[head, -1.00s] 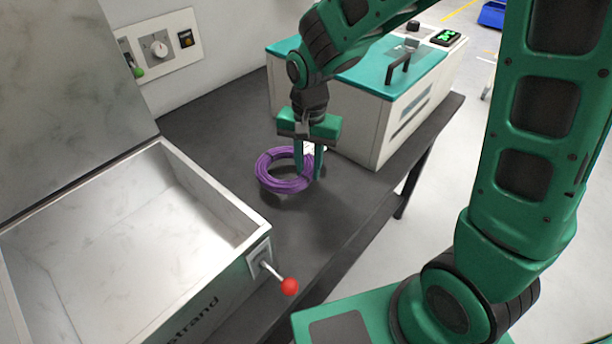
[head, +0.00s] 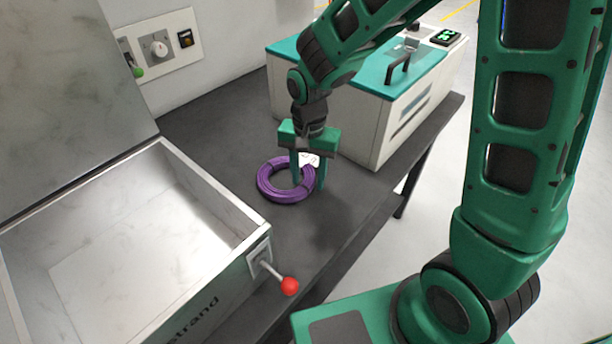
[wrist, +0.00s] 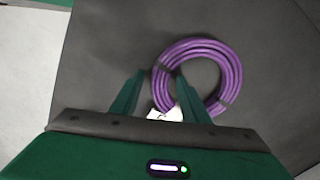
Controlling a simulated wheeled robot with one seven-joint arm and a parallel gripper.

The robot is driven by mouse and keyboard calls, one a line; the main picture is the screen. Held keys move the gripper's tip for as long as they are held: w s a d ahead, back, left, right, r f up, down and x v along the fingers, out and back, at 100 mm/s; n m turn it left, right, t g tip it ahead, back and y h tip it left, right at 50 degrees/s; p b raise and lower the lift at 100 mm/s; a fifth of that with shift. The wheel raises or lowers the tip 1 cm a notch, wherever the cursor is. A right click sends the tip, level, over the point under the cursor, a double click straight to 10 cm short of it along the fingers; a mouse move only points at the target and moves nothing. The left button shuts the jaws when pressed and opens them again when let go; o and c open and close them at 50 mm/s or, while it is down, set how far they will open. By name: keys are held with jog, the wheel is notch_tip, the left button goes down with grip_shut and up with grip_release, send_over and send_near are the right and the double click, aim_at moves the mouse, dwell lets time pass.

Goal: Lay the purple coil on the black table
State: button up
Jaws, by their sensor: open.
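The purple coil (head: 275,188) lies flat on the black table (head: 222,126), between the white machine and the open metal box. It also shows in the wrist view (wrist: 233,72), with a white tag (wrist: 165,115) at its near edge. My gripper (head: 309,186) is open at the coil's right side in the head view. One finger reaches into or over the coil's ring and the other is outside it. In the wrist view my gripper (wrist: 160,76) has its fingers spread, with the coil's near-left rim between or just beyond them.
A white machine with a teal lid (head: 385,70) stands behind the coil. An open metal box (head: 215,195) with a red-knobbed lever (head: 289,286) is at the left front. A wall panel (head: 160,45) is behind. The table's right edge is near my gripper.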

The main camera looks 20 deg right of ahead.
notch_tip(320, 180, up, 12)
dwell(0.4)
jog(key=shift+f, duration=0.1)
jog(key=s+d+r, duration=0.2)
jog(key=s+d, duration=0.2)
jog(key=d, duration=0.7)
jog(key=s+d, duration=1.4)
jog(key=s, duration=0.3)
jog(key=shift+s+d+f, duration=0.3)
jog(key=shift+s+f, duration=0.05)
jog(key=shift+s, duration=0.05)
